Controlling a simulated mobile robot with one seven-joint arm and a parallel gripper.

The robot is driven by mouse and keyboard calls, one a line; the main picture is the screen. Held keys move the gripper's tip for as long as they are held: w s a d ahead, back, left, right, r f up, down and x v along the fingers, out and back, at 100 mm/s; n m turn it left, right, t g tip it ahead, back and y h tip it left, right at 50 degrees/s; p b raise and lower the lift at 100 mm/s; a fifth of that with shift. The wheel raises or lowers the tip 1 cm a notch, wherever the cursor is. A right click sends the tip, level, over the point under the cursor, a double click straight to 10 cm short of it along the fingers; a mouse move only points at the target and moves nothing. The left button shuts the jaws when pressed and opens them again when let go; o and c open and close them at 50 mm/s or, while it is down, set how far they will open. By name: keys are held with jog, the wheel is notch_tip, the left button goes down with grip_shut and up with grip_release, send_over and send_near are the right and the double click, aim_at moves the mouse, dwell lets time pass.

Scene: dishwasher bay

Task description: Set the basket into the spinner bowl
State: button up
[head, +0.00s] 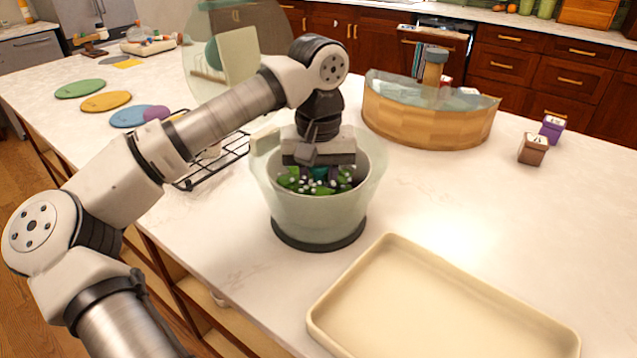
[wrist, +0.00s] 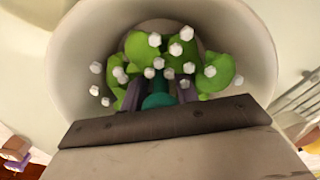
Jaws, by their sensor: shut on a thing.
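The spinner bowl (head: 318,222) is pale, translucent and tapered. It stands upright on a dark round base on the counter. My gripper (head: 320,176) points down inside its mouth, and the wrist view shows it from above (wrist: 158,100). The fingers are shut on a teal upright post (wrist: 157,99), which seems to belong to the basket. Green leaves (wrist: 140,52) and several white cubes lie around the post. A pale round wall (wrist: 88,48) encloses them. I cannot tell whether that wall is the basket's or the bowl's, or whether the basket rests on the bottom.
A cream tray (head: 440,312) lies front right of the bowl. A black wire rack (head: 208,172) is left, near a large clear disc standing upright. A wooden container (head: 428,122) with a clear top stands behind right. Two small boxes (head: 532,149) sit farther right. Counter between them is clear.

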jog(key=shift+f+b, duration=0.45)
jog(key=shift+f, duration=0.2)
dwell(0.3)
jog(key=o, duration=1.1)
jog(key=shift+o, duration=0.6)
jog(key=o, duration=0.4)
jog(key=shift+r, duration=0.15)
jog(key=shift+r+p, duration=2.2)
jog(key=shift+r, duration=0.7)
